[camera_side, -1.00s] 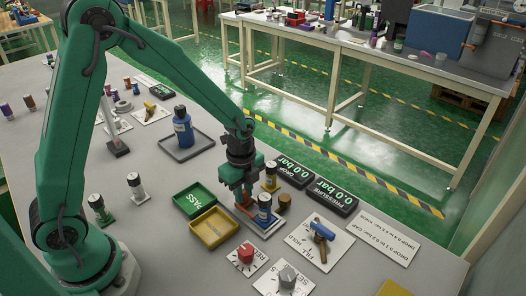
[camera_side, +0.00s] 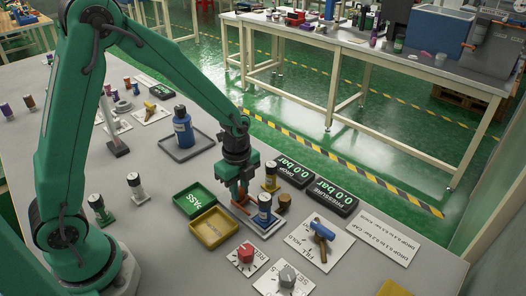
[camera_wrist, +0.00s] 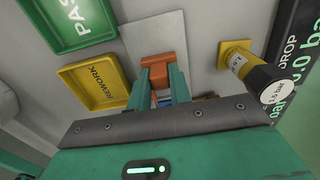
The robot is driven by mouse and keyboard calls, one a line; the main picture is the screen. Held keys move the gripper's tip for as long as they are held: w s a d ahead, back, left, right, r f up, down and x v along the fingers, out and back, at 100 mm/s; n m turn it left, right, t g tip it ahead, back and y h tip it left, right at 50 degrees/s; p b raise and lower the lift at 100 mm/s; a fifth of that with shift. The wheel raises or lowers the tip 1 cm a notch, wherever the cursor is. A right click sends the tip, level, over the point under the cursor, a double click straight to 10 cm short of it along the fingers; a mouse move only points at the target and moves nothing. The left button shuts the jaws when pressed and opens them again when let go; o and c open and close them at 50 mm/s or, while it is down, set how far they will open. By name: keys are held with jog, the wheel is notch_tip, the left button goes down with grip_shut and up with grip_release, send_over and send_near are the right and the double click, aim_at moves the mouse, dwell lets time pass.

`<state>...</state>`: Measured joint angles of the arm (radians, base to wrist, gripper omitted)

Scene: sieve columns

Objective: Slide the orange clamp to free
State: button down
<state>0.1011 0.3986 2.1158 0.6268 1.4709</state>
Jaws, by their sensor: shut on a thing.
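The orange clamp (camera_wrist: 157,62) shows between my gripper's green fingers in the wrist view. In the side view only a low part of the clamp (camera_side: 240,210) shows under the fingers. My gripper (camera_side: 240,198) points down and is shut on the clamp; its fingertips (camera_wrist: 158,84) also show in the wrist view. A small column with a blue band and white cap (camera_side: 264,208) stands upright on a pale plate (camera_side: 268,229), just right of the clamp. In the wrist view my gripper hides most of the column and plate.
The yellow REWORK tray (camera_side: 213,229) and green PASS tray (camera_side: 194,199) lie left of the clamp. A yellow-banded column (camera_side: 271,178) and a brown knob (camera_side: 284,201) stand close on the right. Two displays (camera_side: 330,196) read 0.0 bar. Red (camera_side: 246,253) and grey knobs (camera_side: 289,275) sit in front.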

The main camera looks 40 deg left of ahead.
jog(key=c, duration=1.4)
grip_release()
jog(key=shift+o, duration=0.2)
jog(key=shift+r, duration=0.2)
jog(key=shift+r, duration=2.8)
jog(key=shift+r, duration=0.1)
jog(key=shift+s+a+r, duration=0.1)
jog(key=shift+r, duration=0.1)
jog(key=s+a+r+n+t, duration=0.2)
jog(key=s+r+n, duration=0.5)
jog(key=n, duration=0.2)
jog(key=s+a+r+n+t, duration=0.1)
jog(key=s+r+n+t, duration=0.2)
jog(key=s+r+n, duration=0.5)
jog(key=shift+s+a+n+t, duration=0.2)
jog(key=shift+a+n+t, duration=0.15)
jog(key=shift+n, duration=0.15)
